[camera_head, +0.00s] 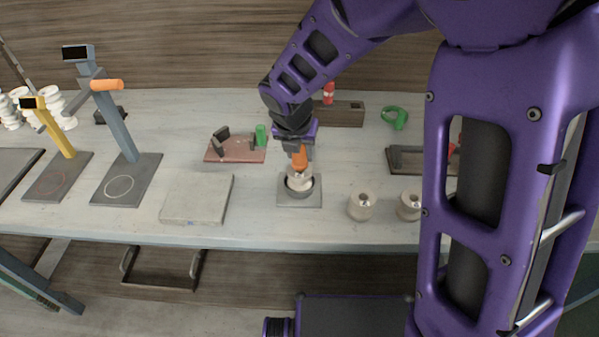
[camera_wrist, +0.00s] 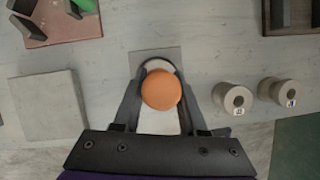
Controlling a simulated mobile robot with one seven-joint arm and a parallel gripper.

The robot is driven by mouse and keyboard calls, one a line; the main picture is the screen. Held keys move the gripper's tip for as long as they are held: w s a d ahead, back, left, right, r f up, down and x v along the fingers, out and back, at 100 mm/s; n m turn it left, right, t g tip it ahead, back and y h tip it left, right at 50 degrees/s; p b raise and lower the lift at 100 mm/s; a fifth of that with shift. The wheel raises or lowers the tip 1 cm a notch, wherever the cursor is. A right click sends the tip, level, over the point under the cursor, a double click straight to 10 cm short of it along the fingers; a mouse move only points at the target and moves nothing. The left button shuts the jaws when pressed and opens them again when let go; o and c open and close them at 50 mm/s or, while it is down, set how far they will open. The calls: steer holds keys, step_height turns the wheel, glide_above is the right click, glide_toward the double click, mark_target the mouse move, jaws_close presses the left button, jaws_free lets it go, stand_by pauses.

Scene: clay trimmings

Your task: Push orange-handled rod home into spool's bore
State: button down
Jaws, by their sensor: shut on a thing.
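The orange-handled rod (camera_head: 300,158) stands upright below my gripper (camera_head: 301,148) in the head view. In the wrist view the round orange handle end (camera_wrist: 161,89) sits between the two fingers of my gripper (camera_wrist: 160,92), which is shut on it. A pale spool (camera_head: 299,181) sits in a dark round holder on a grey square base (camera_head: 286,201), directly under the handle. The rod's shaft and the spool's bore are hidden by the handle and fingers, so I cannot tell how deep the rod is.
Two pale spools (camera_head: 361,206) (camera_head: 409,205) stand to the right. A flat grey slab (camera_head: 197,198) lies to the left. Behind are a reddish board with a green piece (camera_head: 235,155) and a dark tray (camera_head: 405,160). A blue-grey stand with an orange handle (camera_head: 106,85) stands further left.

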steer(key=shift+w+r+p, duration=0.1)
steer(key=shift+r+p, duration=0.55)
steer(key=shift+r, duration=4.3)
